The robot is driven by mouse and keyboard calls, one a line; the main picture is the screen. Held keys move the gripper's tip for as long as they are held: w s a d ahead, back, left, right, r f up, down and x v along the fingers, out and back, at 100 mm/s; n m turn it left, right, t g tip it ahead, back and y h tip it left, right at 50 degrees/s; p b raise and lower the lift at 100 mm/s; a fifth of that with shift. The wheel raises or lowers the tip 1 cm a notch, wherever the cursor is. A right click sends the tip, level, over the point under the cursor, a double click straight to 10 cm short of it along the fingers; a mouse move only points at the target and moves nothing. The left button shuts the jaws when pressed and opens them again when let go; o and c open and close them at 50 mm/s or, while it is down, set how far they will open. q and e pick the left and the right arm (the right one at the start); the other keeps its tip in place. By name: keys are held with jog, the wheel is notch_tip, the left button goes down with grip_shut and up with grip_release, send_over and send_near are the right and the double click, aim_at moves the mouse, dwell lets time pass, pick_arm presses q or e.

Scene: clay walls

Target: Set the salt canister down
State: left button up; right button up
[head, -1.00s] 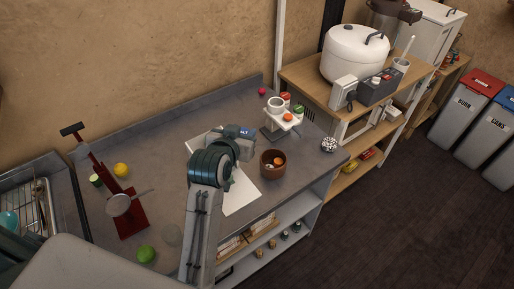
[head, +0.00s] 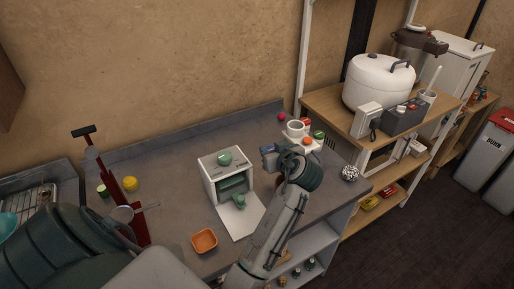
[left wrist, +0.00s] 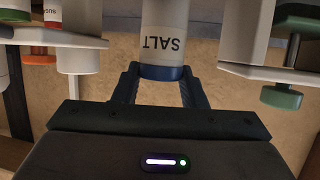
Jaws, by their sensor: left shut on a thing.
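The salt canister (left wrist: 163,30) is white with a dark blue end; in the left wrist view its SALT lettering reads upside down. My left gripper (left wrist: 159,78) is shut on the canister at the blue end, one finger on each side. In the head view my left gripper (head: 271,153) is above the grey counter (head: 160,220), between the white box and the small white stand (head: 296,147). The canister is largely hidden there by my wrist, and I cannot tell whether it touches a surface. My right gripper is not in view.
A white box (head: 208,178) with green parts has its flap (head: 238,218) lowered onto the counter. An orange bowl (head: 204,240) stands in front. A red upright device (head: 132,205) stands left.

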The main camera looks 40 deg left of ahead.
pick_arm(q)
notch_tip(320, 180, down, 2)
notch_tip(320, 180, down, 3)
jog(key=shift+f+p, duration=0.15)
jog(key=shift+p, duration=0.3)
jog(key=shift+f, duration=0.25)
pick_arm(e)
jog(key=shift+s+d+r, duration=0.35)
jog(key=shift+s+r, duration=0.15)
pick_arm(q)
jog(key=o, duration=1.1)
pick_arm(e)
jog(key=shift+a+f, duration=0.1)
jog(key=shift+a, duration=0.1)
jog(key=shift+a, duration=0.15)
